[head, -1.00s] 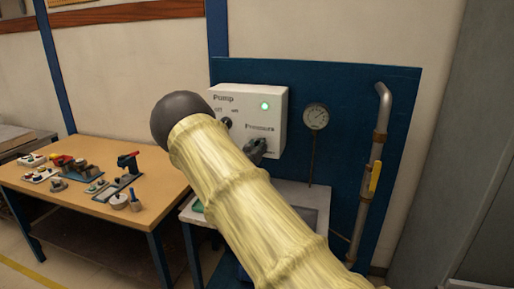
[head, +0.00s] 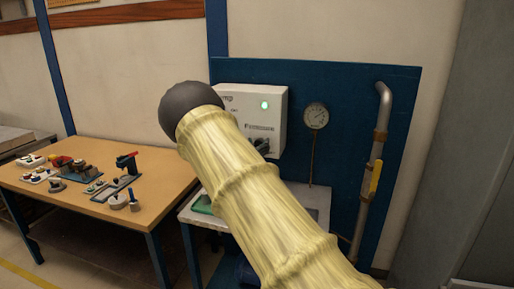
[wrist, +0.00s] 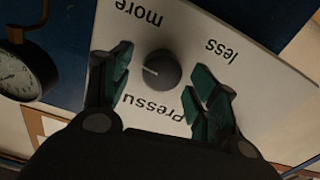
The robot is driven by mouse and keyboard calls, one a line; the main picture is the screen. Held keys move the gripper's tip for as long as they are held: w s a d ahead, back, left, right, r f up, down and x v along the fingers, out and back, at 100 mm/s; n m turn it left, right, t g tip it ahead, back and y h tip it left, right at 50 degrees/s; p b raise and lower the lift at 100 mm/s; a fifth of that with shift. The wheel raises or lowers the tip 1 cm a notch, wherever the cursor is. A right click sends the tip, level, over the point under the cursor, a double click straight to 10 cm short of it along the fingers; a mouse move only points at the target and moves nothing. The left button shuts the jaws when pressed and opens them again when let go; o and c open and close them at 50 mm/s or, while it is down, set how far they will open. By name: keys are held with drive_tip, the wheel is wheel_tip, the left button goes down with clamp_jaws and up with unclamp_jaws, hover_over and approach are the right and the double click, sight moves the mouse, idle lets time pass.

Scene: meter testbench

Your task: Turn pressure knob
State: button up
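The pressure knob (wrist: 162,70) is a dark round knob with a white pointer line, on the white control box (head: 274,97). In the wrist view it sits between the two green-padded fingers of my gripper (wrist: 160,82), with a gap on each side, so the gripper is open around or in front of it. The labels "more", "less" and "Pressu" show around the knob, upside down. In the head view my arm hides the knob, and only a bit of the gripper (head: 262,146) shows at the lower right of the box.
A round gauge (head: 316,116) is on the blue panel (head: 345,85) right of the box; it also shows in the wrist view (wrist: 22,72). A pipe with a yellow handle (head: 375,177) stands further right. A wooden table (head: 130,160) with several parts is at left.

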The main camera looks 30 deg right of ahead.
drive_tip(key=shift+a, duration=0.1)
drive_tip(key=v, duration=1.1)
drive_tip(key=shift+s+a, duration=0.3)
